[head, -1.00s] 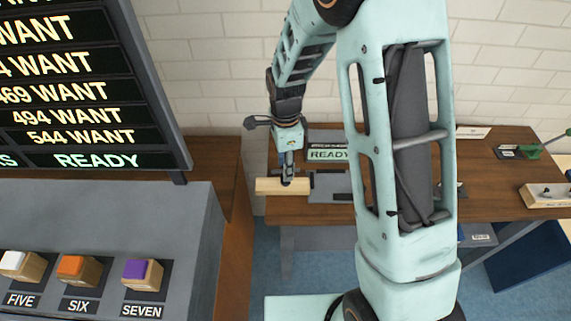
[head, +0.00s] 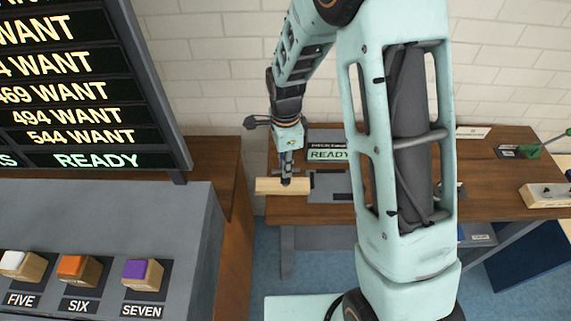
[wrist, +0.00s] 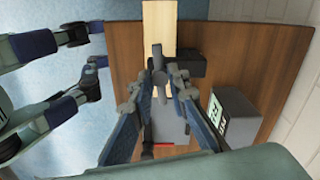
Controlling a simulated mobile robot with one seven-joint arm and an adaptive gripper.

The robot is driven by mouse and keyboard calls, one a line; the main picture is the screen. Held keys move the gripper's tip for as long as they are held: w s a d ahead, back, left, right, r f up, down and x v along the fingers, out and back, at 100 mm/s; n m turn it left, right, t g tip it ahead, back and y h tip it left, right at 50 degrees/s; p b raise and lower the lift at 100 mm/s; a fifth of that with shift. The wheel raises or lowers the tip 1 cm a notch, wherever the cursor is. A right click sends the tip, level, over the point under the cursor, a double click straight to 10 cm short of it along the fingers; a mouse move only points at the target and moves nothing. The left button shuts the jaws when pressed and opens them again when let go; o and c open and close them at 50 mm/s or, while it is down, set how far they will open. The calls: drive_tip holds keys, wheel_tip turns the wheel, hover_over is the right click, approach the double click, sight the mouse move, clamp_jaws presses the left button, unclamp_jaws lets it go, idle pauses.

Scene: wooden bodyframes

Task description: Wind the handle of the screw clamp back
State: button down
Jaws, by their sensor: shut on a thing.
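My gripper (head: 286,182) points straight down at the left end of the brown bench. The wrist view shows its fingers (wrist: 155,88) closed around the small grey handle (wrist: 158,64) of the screw clamp. The clamp's grey body (head: 330,184) lies beside the fingers on the bench and also shows in the wrist view (wrist: 168,130). A pale wooden bar (head: 266,186) is at the clamp, its left end sticking out past the bench edge. It also shows in the wrist view (wrist: 158,24). The fingers hide most of the handle in the head view.
A small READY display (head: 328,154) stands behind the clamp. A green-handled tool (head: 532,151) and a pale block (head: 546,195) are at the bench's right. A grey console (head: 180,240) with coloured buttons and a large board (head: 90,100) stand at the left.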

idle(0.7)
drive_tip(key=c, duration=1.8)
unclamp_jaws()
drive_tip(key=shift+c, duration=0.2)
drive_tip(key=shift+r, duration=0.1)
wheel_tip(320, 180, up, 12)
drive_tip(key=shift+c, duration=0.5)
